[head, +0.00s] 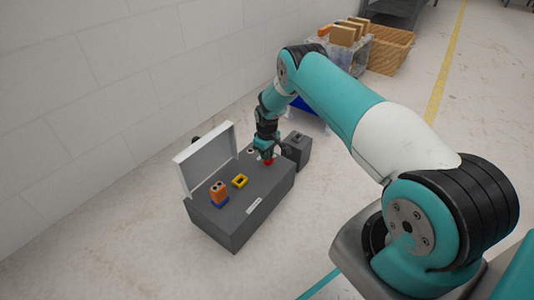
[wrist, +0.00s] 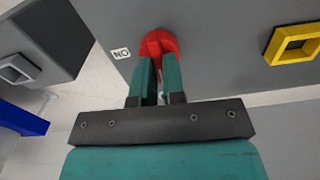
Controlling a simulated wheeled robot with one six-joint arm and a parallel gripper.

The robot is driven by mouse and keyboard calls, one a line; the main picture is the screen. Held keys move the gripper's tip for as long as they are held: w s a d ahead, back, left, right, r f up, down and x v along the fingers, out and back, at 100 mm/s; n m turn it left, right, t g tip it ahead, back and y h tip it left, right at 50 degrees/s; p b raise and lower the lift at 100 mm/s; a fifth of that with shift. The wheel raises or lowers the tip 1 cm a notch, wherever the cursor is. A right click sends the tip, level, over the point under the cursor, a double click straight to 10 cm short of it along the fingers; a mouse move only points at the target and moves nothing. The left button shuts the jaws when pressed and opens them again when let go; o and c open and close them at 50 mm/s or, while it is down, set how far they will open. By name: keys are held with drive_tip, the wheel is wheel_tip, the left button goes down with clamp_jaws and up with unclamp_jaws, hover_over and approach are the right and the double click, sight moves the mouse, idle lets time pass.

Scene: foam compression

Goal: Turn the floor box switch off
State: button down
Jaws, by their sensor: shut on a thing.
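The floor box (head: 240,222) is a dark grey box on the floor by the wall, with a pale lid panel (head: 207,158) raised at its back. A red switch (wrist: 158,44) sits on its top face; in the head view it shows as a small red spot (head: 269,161) under my gripper (head: 268,153). In the wrist view a white label reading "ON" (wrist: 121,53) is just left of the switch. My gripper (wrist: 159,75) has its two teal fingers closed together on the red switch. The fingertips partly hide the switch, so its exact setting is unclear.
A yellow square frame (head: 240,181) and an orange and blue piece (head: 219,194) are on the box top. A smaller grey box (head: 297,149) stands close on the right. Floor in front is clear.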

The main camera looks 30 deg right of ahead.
drive_tip(key=shift+n, duration=0.4)
drive_tip(key=c, duration=1.2)
unclamp_jaws()
wheel_tip(320, 180, up, 17)
drive_tip(key=p, duration=0.8)
drive_tip(key=shift+r, duration=0.2)
drive_tip(key=shift+r, duration=0.1)
